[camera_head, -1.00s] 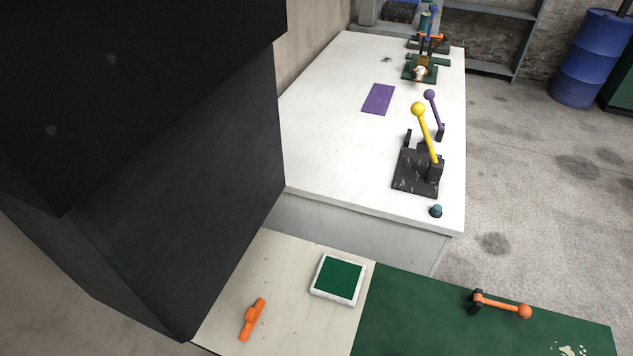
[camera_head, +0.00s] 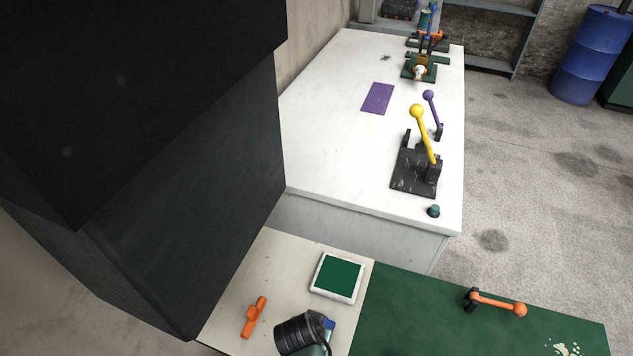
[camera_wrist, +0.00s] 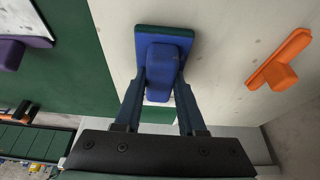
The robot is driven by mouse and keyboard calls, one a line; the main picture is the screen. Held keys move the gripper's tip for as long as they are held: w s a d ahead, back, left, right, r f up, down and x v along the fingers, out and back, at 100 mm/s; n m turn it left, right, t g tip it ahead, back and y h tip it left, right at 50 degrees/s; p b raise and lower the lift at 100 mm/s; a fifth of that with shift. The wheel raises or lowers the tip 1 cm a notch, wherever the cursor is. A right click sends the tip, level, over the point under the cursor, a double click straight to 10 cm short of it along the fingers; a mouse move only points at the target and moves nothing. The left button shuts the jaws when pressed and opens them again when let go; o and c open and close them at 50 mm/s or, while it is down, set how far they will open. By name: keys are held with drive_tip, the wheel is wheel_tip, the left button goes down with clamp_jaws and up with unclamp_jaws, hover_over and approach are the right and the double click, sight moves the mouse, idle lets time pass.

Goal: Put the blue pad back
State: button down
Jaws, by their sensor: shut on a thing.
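The blue pad (camera_wrist: 165,38) shows in the wrist view as a blue block on a wider plate with a green edge. My gripper (camera_wrist: 161,82) is shut on its block, one finger on each side. The pad is over the pale part of the bench top (camera_wrist: 115,35); whether it touches the surface I cannot tell. In the head view my gripper (camera_head: 312,338) is at the bottom edge, with a small bit of blue beside it. A white-rimmed tray with a green inside (camera_head: 338,277) lies behind it on the pale bench.
An orange handle (camera_head: 253,317) lies left of my gripper and also shows in the wrist view (camera_wrist: 280,64). The green bench top (camera_head: 430,315) to the right carries an orange lever (camera_head: 497,303). The white table (camera_head: 340,130) behind holds a yellow lever (camera_head: 422,130) and a purple sheet (camera_head: 377,98).

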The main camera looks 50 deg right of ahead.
drive_tip(key=shift+f, duration=0.25)
drive_tip(key=c, duration=0.5)
unclamp_jaws()
drive_tip(key=shift+f, duration=0.1)
drive_tip(key=shift+f+b, duration=0.25)
drive_tip(key=shift+b, duration=0.15)
drive_tip(key=shift+s+v, duration=0.2)
drive_tip(key=shift+v, duration=1.75)
drive_tip(key=shift+s+v, duration=0.2)
drive_tip(key=shift+v, duration=1.75)
drive_tip(key=shift+f, duration=0.1)
